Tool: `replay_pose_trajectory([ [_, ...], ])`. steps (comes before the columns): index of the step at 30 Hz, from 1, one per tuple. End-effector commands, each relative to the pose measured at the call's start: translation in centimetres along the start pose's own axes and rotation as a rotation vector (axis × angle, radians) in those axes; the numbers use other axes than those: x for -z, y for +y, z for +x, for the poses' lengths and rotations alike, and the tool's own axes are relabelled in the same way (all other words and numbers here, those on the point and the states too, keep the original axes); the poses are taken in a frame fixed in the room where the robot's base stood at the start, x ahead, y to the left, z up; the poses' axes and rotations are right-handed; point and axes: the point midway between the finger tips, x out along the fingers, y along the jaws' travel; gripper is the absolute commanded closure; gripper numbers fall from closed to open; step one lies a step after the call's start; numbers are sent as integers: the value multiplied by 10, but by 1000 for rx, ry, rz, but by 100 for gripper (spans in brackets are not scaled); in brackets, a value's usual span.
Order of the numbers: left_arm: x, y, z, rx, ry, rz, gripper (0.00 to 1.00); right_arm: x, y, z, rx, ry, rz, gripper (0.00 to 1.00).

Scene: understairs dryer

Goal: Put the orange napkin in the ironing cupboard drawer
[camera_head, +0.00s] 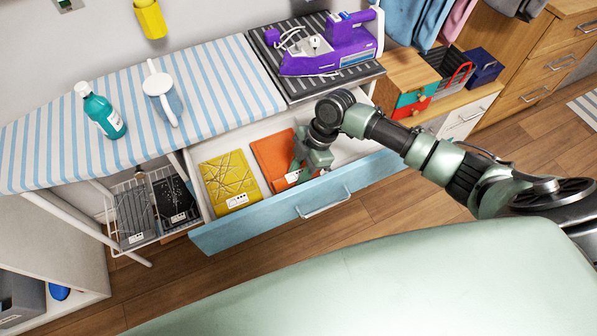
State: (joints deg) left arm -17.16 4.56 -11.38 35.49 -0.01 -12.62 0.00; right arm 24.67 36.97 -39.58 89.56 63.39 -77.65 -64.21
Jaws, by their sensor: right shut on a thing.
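The orange napkin (273,157) lies flat and folded inside the open blue-fronted drawer (310,205), with a white label near its front edge. My right gripper (302,172) reaches down into the drawer at the napkin's right edge and is shut on it; the arm link hides part of the fingers and of the napkin. A yellow patterned napkin (229,182) with a white label lies to the left of the orange one in the same drawer. My left gripper is not in view.
A purple iron (325,50) stands at the back. A wire basket (135,215) holds dark packets.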

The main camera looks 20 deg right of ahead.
Motion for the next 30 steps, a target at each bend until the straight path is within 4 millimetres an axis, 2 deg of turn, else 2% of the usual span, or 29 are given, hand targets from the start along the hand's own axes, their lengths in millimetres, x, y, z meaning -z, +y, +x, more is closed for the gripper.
replay_pose_trajectory([
  [14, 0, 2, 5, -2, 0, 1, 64, -5, 0, 11, -1, 0, 0, 100],
  [15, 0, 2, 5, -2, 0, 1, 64, -5, 0, 11, 0, 0, 0, 68],
  [17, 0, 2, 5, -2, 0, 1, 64, -5, 0, 11, 0, 0, 0, 51],
  [18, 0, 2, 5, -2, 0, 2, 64, -5, 0, 11, 0, 0, 0, 49],
  [26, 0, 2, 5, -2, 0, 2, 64, -4, 0, 10, 0, 0, 0, 49],
  [30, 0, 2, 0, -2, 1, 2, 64, -1, 0, 1, -1, 0, -1, 49],
])
